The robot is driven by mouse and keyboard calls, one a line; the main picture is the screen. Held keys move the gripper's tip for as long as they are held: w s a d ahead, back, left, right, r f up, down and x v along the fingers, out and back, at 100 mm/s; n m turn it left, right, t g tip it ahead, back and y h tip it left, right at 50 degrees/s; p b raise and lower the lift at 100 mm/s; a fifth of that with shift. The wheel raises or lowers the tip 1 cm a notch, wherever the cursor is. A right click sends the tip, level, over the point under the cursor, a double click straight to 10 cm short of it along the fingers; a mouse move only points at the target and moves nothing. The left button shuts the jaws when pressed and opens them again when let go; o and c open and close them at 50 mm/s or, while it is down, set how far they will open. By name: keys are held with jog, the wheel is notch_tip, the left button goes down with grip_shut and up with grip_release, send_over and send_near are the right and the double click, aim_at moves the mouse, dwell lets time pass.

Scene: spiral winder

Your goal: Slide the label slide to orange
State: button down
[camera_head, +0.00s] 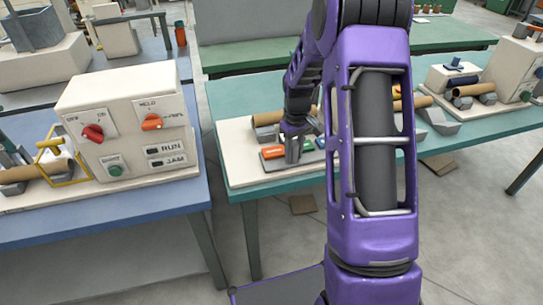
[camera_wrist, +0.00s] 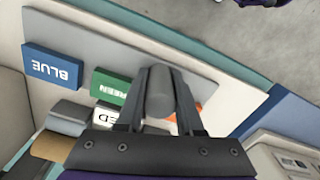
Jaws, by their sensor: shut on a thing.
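The label slide's grey rounded knob (camera_wrist: 160,98) stands between my gripper's fingers (camera_wrist: 158,76) in the wrist view, and they are shut on it. On the panel, a blue plate marked BLUE (camera_wrist: 54,68) is at the left and a green plate (camera_wrist: 111,86) lies nearer the knob. An orange patch (camera_wrist: 199,107) shows just right of the fingers, mostly hidden. In the head view my gripper (camera_head: 293,152) is down at the panel, between the orange plate (camera_head: 273,152) and the green plate (camera_head: 308,145). The exact slide position is hidden.
A white plate with partly hidden letters (camera_wrist: 105,114) lies below the green one. The teal table (camera_head: 245,189) carries the panel and cardboard tubes. A white control box (camera_head: 130,122) with red and orange knobs stands on the blue table at the left.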

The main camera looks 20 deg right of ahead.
aim_at(318, 156)
jog(key=d, duration=0.8)
jog(key=shift+d, duration=0.1)
jog(key=c, duration=0.5)
grip_release()
jog(key=shift+c, duration=0.2)
jog(key=shift+r, duration=0.1)
jog(key=shift+r, duration=0.2)
notch_tip(318, 156, up, 17)
jog(key=p, duration=0.2)
